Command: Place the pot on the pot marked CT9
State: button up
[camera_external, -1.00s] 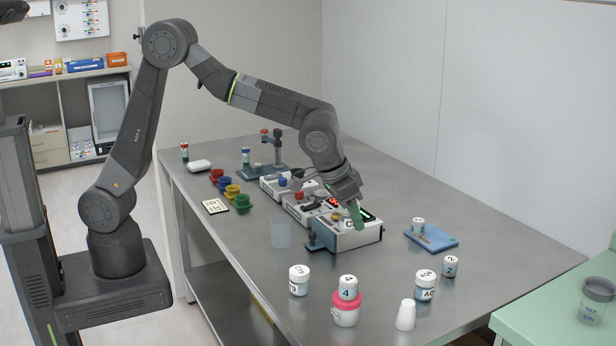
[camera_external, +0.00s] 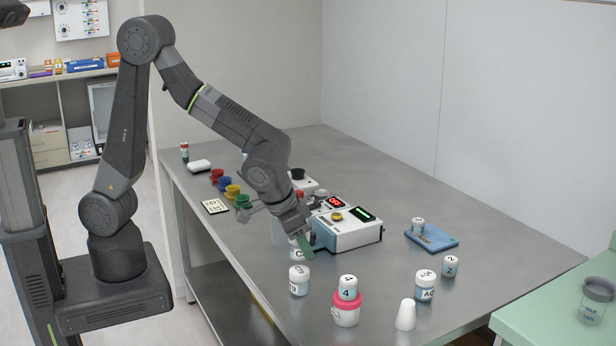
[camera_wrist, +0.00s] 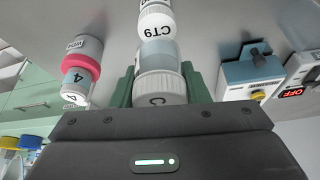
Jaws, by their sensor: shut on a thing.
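My gripper (camera_external: 301,246) is shut on a white-lidded pot (camera_wrist: 160,88) with a pale blue label. A large "C" shows on its lid; the rest of the lettering is cut off. My green fingers stand on either side of it in the wrist view, and in the external view they partly hide it. The pot marked CT9 (camera_wrist: 157,24) is just beyond the held pot in the wrist view. In the external view it appears to be the white-lidded pot (camera_external: 299,280) standing upright on the metal table, just in front of my gripper. The two look apart.
A pot marked 4 (camera_external: 348,287) stands on a pink-lidded pot (camera_external: 346,310) right of the CT9 pot. A white cup (camera_external: 405,315) and an AC-marked pot (camera_external: 425,286) stand farther right. A white instrument box (camera_external: 346,234) is close behind my gripper.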

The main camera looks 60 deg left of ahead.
aim_at(302, 256)
jog(key=shift+f, duration=1.55)
jog(key=shift+f, duration=0.1)
jog(key=shift+f, duration=0.15)
jog(key=o, duration=1)
jog(key=shift+c, duration=0.2)
jog(key=shift+r, duration=0.5)
jog(key=v, duration=1.1)
jog(key=shift+s+r, duration=0.2)
jog(key=shift+s, duration=0.05)
